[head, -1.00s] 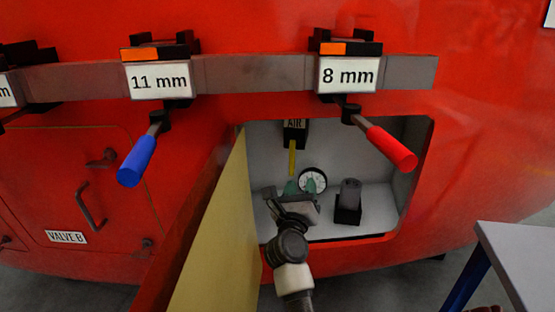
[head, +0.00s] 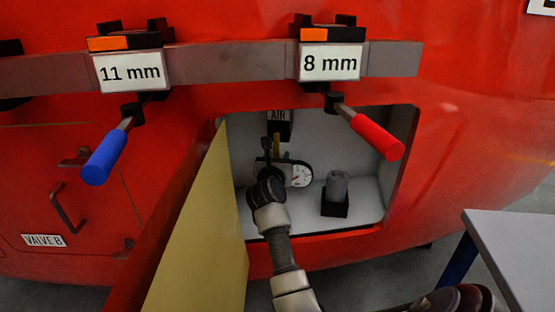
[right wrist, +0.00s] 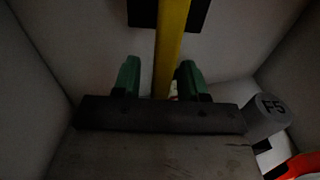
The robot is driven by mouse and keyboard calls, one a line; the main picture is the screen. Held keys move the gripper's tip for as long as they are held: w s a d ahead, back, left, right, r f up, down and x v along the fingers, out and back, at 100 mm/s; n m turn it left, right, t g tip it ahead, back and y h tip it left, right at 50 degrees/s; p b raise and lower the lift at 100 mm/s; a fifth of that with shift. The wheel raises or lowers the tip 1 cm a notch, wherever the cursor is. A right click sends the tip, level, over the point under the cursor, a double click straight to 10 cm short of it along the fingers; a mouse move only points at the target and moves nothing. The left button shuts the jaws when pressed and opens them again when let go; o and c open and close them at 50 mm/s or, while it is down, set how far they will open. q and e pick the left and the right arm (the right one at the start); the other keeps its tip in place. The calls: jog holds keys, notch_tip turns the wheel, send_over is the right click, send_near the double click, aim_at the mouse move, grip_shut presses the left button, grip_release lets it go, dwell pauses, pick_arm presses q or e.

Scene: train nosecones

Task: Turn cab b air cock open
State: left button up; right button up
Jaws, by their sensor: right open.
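The air cock's yellow lever (head: 277,143) hangs down from a black block marked AIR (head: 279,121) inside the open compartment in the head view. My right gripper (head: 272,156) is inside the compartment at the lever and covers its lower part. In the right wrist view, the yellow lever (right wrist: 171,45) runs between the two green fingertips of my right gripper (right wrist: 158,79). The fingers stand apart on either side of the lever, with a gap showing. Whether either finger touches it is unclear. My left gripper is not in view.
The open compartment door (head: 205,235) stands close on the left. A red clamp handle (head: 375,136) hangs over the opening's upper right. A grey table (head: 510,245) stands at right.

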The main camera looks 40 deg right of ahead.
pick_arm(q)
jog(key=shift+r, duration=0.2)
pick_arm(e)
jog(key=shift+w+d, duration=0.25)
jog(key=shift+d, duration=0.05)
grip_shut()
